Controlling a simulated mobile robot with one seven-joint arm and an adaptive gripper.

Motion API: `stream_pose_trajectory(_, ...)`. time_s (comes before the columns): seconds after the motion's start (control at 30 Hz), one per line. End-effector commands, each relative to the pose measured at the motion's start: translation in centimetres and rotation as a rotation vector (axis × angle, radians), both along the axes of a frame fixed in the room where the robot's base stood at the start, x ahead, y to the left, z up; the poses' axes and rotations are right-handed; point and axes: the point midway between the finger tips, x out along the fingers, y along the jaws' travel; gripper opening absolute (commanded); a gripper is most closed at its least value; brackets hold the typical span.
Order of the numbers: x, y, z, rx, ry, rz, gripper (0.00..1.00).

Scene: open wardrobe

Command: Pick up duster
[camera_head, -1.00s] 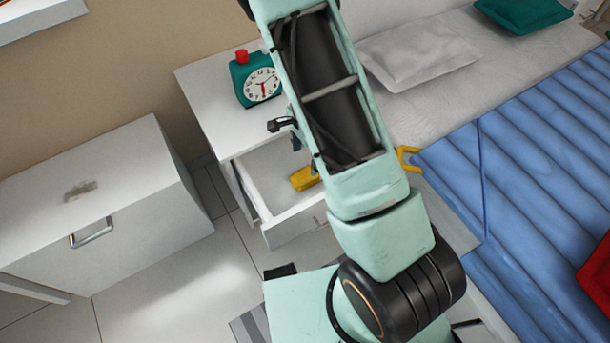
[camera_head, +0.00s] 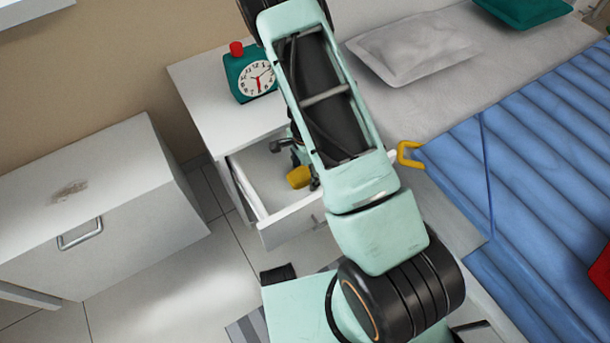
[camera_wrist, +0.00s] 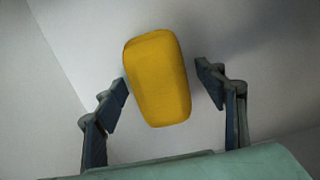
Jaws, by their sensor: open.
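A yellow rounded block (camera_head: 299,177), the likely duster, lies in the open drawer (camera_head: 277,222) of the white nightstand. In the wrist view the yellow block (camera_wrist: 158,80) stands out against the pale drawer bottom. My gripper (camera_wrist: 164,80) is open, with one dark finger on each side of the block's lower part. A gap shows at the right finger; the left fingertip is very close to the block, and I cannot tell if it touches. In the head view my arm hides part of the drawer and most of the gripper.
A green alarm clock (camera_head: 250,79) stands on the nightstand top (camera_head: 205,90). A white cabinet (camera_head: 110,240) is at the left. A bed with a blue cover (camera_head: 540,150) is at the right, and a yellow hook-shaped thing (camera_head: 408,155) shows beside it. Drawer walls surround the gripper.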

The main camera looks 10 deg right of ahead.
Motion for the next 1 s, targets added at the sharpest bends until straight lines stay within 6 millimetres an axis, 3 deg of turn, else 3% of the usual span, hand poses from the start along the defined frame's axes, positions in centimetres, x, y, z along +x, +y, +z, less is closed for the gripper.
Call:
stream_pose_trajectory(0.1, 0.0, 0.0, 0.1, 0.0, 0.0, 0.0, 0.62)
stream_pose_trajectory(0.5, 0.0, 0.0, 0.1, 0.0, 0.0, 0.001, 0.19)
stream_pose_trajectory(0.77, 0.0, 0.0, 0.5, 0.0, -0.001, 0.001, 0.19)
stream_pose_trajectory(1.0, 0.2, 0.1, 4.8, 0.0, -0.004, 0.002, 0.19)
